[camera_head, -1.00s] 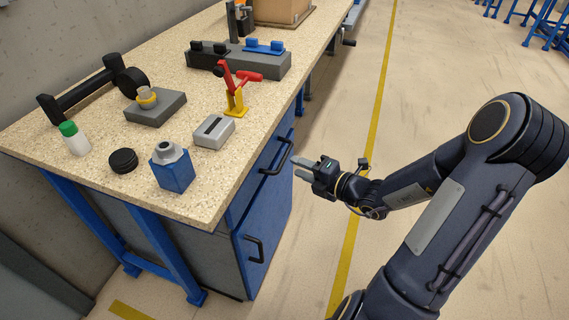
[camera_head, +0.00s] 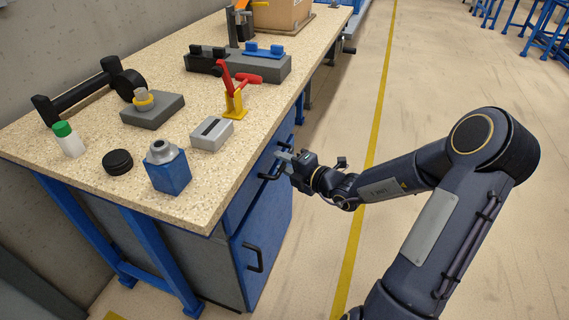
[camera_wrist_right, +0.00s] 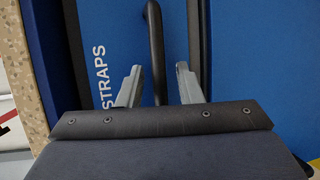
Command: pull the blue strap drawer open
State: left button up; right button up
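The blue drawer (camera_wrist_right: 110,40) carries the word STRAPS and a black bar handle (camera_wrist_right: 156,50) in the right wrist view. In the head view the drawer (camera_head: 245,195) is the upper front of the cabinet under the bench, and it looks closed. My right gripper (camera_head: 279,163) is at its handle (camera_head: 267,176). In the right wrist view the two fingers (camera_wrist_right: 158,80) of this gripper are apart, with the handle between them and a gap visible on each side. The left gripper is not in view.
Below is a blue cabinet door (camera_head: 262,240) with its own black handle (camera_head: 254,258).

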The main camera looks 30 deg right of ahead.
grip_shut()
jog(key=shift+s, duration=0.1)
jog(key=shift+s+d+r+p, duration=0.15)
jog(key=shift+d+p, duration=0.1)
jog(key=shift+p, duration=0.15)
jog(key=s+d+p, duration=1.5)
jog(key=s+d, duration=0.6)
jog(key=s, duration=0.4)
jog(key=shift+d, duration=0.2)
